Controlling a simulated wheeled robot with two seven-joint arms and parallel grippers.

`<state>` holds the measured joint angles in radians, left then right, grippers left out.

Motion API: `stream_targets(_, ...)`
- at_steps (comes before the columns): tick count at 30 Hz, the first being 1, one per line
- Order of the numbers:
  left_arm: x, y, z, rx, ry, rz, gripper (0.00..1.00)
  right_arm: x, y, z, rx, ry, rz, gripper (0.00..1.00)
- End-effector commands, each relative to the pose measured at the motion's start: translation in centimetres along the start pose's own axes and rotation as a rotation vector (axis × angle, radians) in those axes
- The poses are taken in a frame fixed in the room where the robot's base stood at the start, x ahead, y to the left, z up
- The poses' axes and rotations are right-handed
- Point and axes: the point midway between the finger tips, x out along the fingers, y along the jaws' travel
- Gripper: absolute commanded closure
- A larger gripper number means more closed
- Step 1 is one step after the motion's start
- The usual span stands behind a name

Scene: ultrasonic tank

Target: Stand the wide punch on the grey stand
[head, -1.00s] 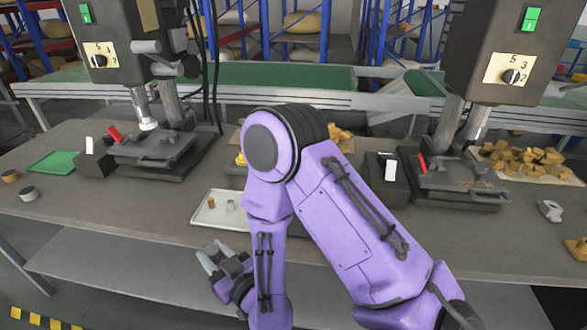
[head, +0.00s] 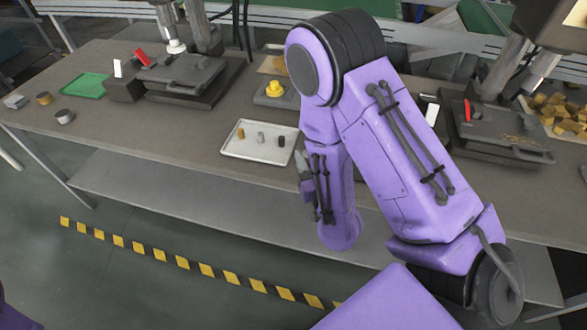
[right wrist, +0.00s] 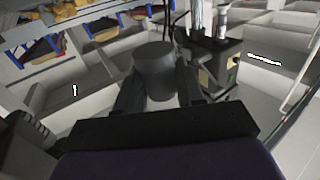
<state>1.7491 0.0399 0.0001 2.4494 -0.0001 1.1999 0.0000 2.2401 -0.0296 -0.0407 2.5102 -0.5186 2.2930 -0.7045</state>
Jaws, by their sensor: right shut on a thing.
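My right gripper (head: 303,170) is largely hidden behind my purple forearm in the head view, just right of the white tray. In the right wrist view, it is shut on a dark grey cylinder (right wrist: 155,72), which appears to be the wide punch. The cylinder sits between the two dark fingers. A short grey cylinder (head: 65,117), likely the grey stand, is on the table at the left, well apart from the gripper. A similar brass-coloured piece (head: 43,98) is beside it. My left gripper is out of view.
The table front between the grey cylinder and white tray is clear.

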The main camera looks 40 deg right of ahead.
Motion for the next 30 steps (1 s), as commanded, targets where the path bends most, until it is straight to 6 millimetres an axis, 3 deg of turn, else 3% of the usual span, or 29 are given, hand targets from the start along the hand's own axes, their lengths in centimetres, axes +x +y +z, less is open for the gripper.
stream_targets(1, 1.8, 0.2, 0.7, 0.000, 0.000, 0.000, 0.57, 0.7, -0.1, 1.1, 0.006, 0.006, 0.003, 1.00)
stream_targets(8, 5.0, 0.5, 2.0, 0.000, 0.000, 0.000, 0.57, 3.4, -0.7, 2.1, 0.006, 0.005, 0.000, 1.00)
stream_targets(11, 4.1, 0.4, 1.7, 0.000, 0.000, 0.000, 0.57, 4.5, -1.0, 2.8, 0.002, -0.003, -0.003, 1.00)
stream_targets(23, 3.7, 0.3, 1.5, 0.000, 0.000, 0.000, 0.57, 8.3, -1.8, 7.8, 0.000, -0.002, -0.002, 1.00)
stream_targets(27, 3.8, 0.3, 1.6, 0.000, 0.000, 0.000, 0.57, 8.2, -1.8, 10.1, 0.000, -0.002, -0.004, 1.00)
stream_targets(30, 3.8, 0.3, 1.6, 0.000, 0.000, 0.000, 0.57, 8.2, -1.8, 10.5, 0.001, -0.001, -0.004, 1.00)
